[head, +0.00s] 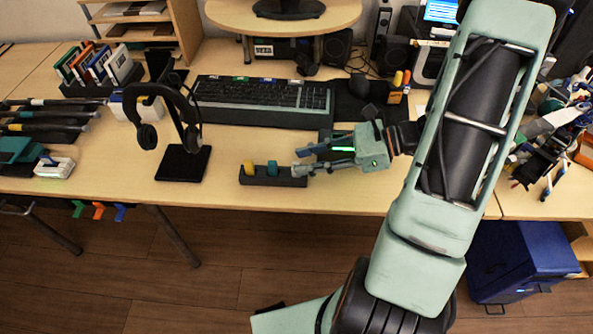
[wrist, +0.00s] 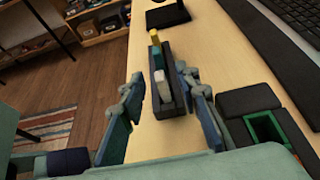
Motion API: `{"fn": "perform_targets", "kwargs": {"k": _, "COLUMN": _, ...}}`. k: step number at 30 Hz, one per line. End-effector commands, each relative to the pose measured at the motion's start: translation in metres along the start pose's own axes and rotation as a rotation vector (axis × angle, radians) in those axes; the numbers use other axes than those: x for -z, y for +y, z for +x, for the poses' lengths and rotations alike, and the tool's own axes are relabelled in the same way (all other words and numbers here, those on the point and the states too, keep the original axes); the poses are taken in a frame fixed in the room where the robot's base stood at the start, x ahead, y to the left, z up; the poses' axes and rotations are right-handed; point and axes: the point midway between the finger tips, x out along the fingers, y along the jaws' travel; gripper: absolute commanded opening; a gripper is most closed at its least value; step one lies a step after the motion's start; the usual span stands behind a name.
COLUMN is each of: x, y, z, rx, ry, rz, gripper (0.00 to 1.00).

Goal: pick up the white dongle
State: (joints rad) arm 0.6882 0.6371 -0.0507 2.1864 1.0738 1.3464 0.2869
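The white dongle (wrist: 162,86) stands upright at the near end of a black holder (wrist: 178,108) in the wrist view. A teal dongle (wrist: 157,60) and a yellow dongle (wrist: 154,38) stand behind it in the same row. In the head view the holder (head: 270,181) lies near the table's front edge, and my fingers partly cover its right end. My gripper (head: 300,161) is open, with one finger on each side of the white dongle in the wrist view (wrist: 160,82). The right finger is close beside the holder; I cannot tell whether it touches.
A headphone stand (head: 182,162) is left of the holder. A keyboard (head: 262,97) lies behind it, with a dark mouse mat (head: 350,108) to the right. A black and green box (wrist: 265,126) is right of my gripper in the wrist view. The table front is mostly bare.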

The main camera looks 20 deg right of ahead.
Motion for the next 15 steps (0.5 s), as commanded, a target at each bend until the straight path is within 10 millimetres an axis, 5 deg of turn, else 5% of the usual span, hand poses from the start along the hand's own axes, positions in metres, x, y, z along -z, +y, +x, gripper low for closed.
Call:
{"fn": "perform_targets", "kwargs": {"k": 6, "x": 0.002, "y": 0.002, "z": 0.030, "rx": -0.003, "ry": -0.001, "rz": -0.001, "gripper": 0.30}}
{"fn": "perform_targets", "kwargs": {"k": 12, "x": 0.002, "y": 0.001, "z": 0.030, "rx": -0.001, "ry": 0.000, "rz": -0.001, "gripper": 0.30}}
{"fn": "perform_targets", "kwargs": {"k": 15, "x": 0.002, "y": 0.001, "z": 0.030, "rx": -0.001, "ry": 0.000, "rz": -0.001, "gripper": 0.20}}
